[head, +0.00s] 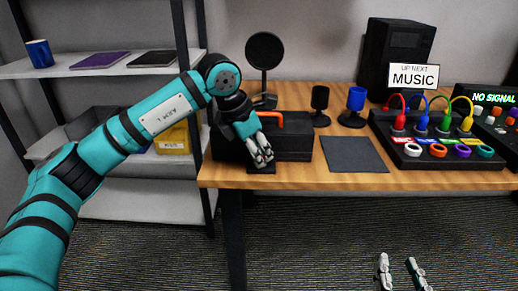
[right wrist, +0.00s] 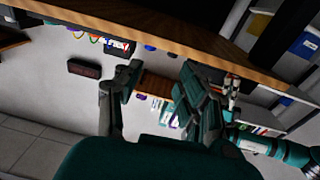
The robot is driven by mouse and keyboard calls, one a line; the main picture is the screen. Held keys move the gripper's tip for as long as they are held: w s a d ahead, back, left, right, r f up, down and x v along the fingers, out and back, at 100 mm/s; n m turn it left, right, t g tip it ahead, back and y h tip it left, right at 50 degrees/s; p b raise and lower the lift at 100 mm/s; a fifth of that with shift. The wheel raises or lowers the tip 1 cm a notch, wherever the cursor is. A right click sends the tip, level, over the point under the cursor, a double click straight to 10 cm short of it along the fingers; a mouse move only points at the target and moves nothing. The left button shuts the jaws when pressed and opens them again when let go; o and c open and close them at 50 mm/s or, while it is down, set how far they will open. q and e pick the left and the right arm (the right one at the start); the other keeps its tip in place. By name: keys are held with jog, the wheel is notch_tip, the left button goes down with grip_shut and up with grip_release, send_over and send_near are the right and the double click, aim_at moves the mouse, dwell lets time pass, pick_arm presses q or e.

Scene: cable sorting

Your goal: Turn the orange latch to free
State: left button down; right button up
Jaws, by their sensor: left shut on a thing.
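A black case (head: 294,138) stands at the left end of the wooden desk. An orange bar (head: 270,115) shows on top of it, partly behind my gripper. My left gripper (head: 262,162) points down at the case's front, its fingers close together and shut on a small part there. The fingers hide that part, which from its place seems to be the orange latch; its angle cannot be seen. My right gripper (head: 402,268) is open and empty, low in front of the desk. It also shows in the right wrist view (right wrist: 160,92), its fingers apart.
On the wooden desk (head: 310,178) are a dark mat (head: 354,154), a black cup-like stand (head: 320,106), a blue one (head: 354,106), and a panel with coloured cables (head: 435,140). A round black disc on a stand (head: 264,52) rises behind the case. Shelves (head: 110,188) stand left.

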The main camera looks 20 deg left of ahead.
pick_arm(q)
jog(key=shift+r, duration=0.1)
pick_arm(e)
jog(key=shift+f+h, duration=0.3)
jog(key=shift+f, duration=0.2)
pick_arm(q)
jog(key=c, duration=1.4)
grip_release()
jog(key=shift+o, duration=0.2)
pick_arm(e)
jog(key=shift+d, duration=0.1)
